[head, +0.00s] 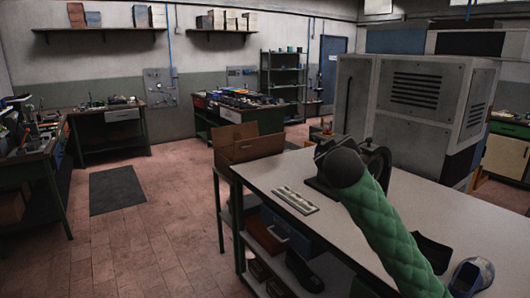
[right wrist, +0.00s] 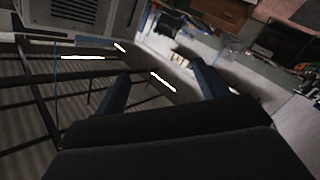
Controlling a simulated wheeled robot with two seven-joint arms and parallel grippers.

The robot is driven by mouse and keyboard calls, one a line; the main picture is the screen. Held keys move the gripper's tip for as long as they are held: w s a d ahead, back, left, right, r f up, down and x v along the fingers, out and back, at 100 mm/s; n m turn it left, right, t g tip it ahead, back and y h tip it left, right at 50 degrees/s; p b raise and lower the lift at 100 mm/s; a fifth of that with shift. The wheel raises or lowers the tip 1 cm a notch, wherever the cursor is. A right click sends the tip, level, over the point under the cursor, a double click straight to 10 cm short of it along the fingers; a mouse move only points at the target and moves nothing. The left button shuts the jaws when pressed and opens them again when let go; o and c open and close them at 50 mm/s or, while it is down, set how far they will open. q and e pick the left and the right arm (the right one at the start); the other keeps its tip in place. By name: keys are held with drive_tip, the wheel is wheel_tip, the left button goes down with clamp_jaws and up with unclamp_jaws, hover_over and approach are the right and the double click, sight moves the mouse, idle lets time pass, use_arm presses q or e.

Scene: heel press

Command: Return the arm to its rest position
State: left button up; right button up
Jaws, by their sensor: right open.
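My right arm (head: 395,235), in a green quilted sleeve, comes in from the lower right of the head view and reaches over the workbench. Its dark rounded end covers part of a black device with a wheel (head: 379,164) on the bench. My right gripper shows in the right wrist view (right wrist: 160,72) with two dark blue fingers spread apart and nothing between them. In the head view I cannot make out its fingers clearly. On the bench (head: 270,178) lie a blue-grey shoe (head: 472,276) and a flat black piece (head: 432,253). My left gripper is not in view.
A flat metal strip (head: 296,200) lies near the bench's left edge. A cardboard box (head: 248,146) stands beyond it. A blue box (head: 288,236) and a black shoe (head: 304,270) sit on the lower shelf. A large grey cabinet (head: 410,100) stands behind. The floor at left is open.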

use_arm(q)
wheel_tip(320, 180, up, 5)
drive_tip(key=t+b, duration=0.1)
drive_tip(key=b, duration=0.2)
use_arm(e)
drive_tip(key=s+a+f+m+g+y, duration=0.1)
drive_tip(key=s+f+g, duration=0.35)
drive_tip(key=f, duration=0.95)
drive_tip(key=s+f+g+y, duration=0.1)
drive_tip(key=s+f, duration=0.6)
drive_tip(key=f, duration=0.8)
drive_tip(key=s+a+f+m+g+y, duration=0.15)
drive_tip(key=s+f, duration=0.45)
drive_tip(key=f, duration=0.8)
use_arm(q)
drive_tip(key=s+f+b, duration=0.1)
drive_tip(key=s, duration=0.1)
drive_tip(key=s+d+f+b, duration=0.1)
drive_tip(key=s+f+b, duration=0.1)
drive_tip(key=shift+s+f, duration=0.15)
use_arm(e)
drive_tip(key=s+f+g, duration=0.4)
drive_tip(key=s+f, duration=1)
drive_tip(key=s, duration=0.2)
drive_tip(key=s+a+f+m+g, duration=0.1)
drive_tip(key=s+f+g, duration=0.3)
drive_tip(key=s+f, duration=1.1)
drive_tip(key=s, duration=0.2)
drive_tip(key=shift+s+f, duration=0.15)
drive_tip(key=shift+s, duration=0.15)
